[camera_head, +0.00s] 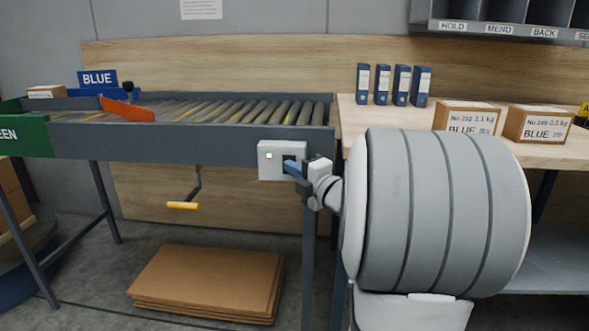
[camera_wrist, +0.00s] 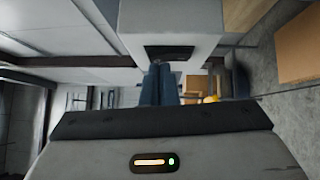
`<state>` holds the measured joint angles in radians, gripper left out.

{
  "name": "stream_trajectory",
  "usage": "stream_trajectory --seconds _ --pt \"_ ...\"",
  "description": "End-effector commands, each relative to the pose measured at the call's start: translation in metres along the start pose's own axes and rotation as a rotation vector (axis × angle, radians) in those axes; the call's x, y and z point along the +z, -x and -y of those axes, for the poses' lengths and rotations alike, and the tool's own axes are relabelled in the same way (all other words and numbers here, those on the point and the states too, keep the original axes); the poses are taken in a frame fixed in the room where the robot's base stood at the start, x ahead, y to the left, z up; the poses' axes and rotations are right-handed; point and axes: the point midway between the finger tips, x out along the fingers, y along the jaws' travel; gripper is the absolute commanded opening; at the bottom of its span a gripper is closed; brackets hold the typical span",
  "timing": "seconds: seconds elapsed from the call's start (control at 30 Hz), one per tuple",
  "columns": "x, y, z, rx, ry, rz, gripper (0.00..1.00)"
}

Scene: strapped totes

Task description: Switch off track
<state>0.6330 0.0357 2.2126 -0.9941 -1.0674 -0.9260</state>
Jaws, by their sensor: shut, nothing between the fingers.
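The track is a roller conveyor (camera_head: 210,110) at left, with a dark grey side rail. A pale switch box (camera_head: 270,171) is fixed to the rail near its right end. A small lamp shows on the left of its face, and a dark recess on the right. In the wrist view the switch box (camera_wrist: 170,18) fills the top middle. My gripper (camera_head: 289,165) is at the recess, its blue fingers shut and empty. In the wrist view the fingertips of my gripper (camera_wrist: 161,68) meet the recess's lower edge. The switch inside is hidden; I cannot tell its position.
A crank with a yellow handle (camera_head: 183,205) hangs under the conveyor. Flat cardboard (camera_head: 208,280) lies on the floor below. A wooden bench (camera_head: 385,117) at right bears blue binders (camera_head: 382,85) and two BLUE boxes (camera_head: 467,117). A red diverter arm (camera_head: 128,110) lies across the rollers.

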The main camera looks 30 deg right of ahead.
Motion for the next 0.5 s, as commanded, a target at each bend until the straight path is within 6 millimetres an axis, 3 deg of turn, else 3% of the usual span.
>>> stream_trajectory --seconds 0.03,0.3,0.5 --pt "0.002 -0.002 -0.007 -0.016 -0.014 -0.001 0.0" --pt "0.001 -0.002 -0.002 -0.018 -0.017 0.0 0.0" --pt "-0.013 0.007 -0.005 -0.017 -0.016 -0.004 0.0"
